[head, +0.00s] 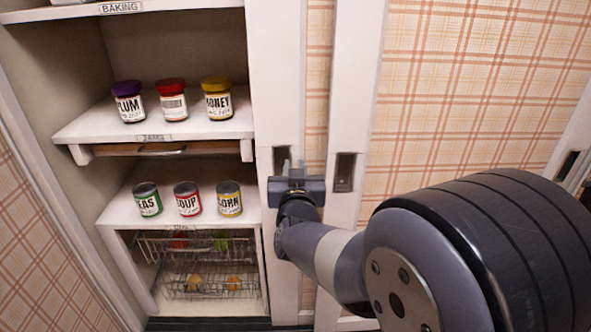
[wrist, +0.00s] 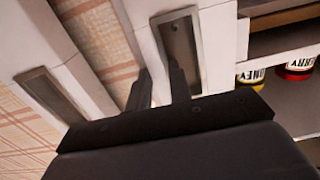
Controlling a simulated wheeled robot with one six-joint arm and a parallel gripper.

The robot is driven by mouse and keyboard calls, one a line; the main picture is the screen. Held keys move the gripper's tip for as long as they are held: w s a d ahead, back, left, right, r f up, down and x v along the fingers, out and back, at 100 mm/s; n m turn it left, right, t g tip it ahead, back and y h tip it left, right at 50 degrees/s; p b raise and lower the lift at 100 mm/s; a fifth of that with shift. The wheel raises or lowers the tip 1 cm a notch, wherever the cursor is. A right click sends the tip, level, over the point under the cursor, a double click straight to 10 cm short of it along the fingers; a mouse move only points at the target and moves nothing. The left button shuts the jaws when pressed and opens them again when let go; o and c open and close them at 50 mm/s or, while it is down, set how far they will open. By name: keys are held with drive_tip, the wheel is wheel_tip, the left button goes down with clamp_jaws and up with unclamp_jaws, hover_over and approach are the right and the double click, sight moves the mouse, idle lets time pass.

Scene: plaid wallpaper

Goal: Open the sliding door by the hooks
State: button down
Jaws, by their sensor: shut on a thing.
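A sliding door with a plaid panel and white frame has its left stile (head: 262,80) beside the open shelves. A dark recessed pull (head: 280,157) is set in that stile; it also shows in the wrist view (wrist: 178,38). My gripper (head: 294,167) is at this pull, its fingers shut on the stile; in the wrist view (wrist: 160,88) one finger reaches into the recess, the other lies by the stile's inner side. The fingertips are partly hidden. A second door stile (head: 345,110) with its own pull (head: 345,172) stands just right. I see no hooks.
Open shelves at left hold jam jars (head: 172,100), cans (head: 188,199) and wire baskets (head: 195,262). A wide plaid panel (head: 470,100) fills the right. Another dark pull (head: 567,164) and a narrow opening show at the far right edge.

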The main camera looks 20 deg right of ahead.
drive_tip(key=c, duration=1.3)
unclamp_jaws()
drive_tip(key=shift+p+v, duration=1.5)
drive_tip(key=shift+v, duration=3.9)
drive_tip(key=b+x, duration=0.3)
drive_tip(key=x, duration=0.7)
drive_tip(key=shift+w+d+f, duration=0.1)
drive_tip(key=shift+w+d, duration=0.05)
drive_tip(key=shift+w, duration=0.35)
drive_tip(key=shift+w+a, duration=0.15)
drive_tip(key=shift+a, duration=0.4)
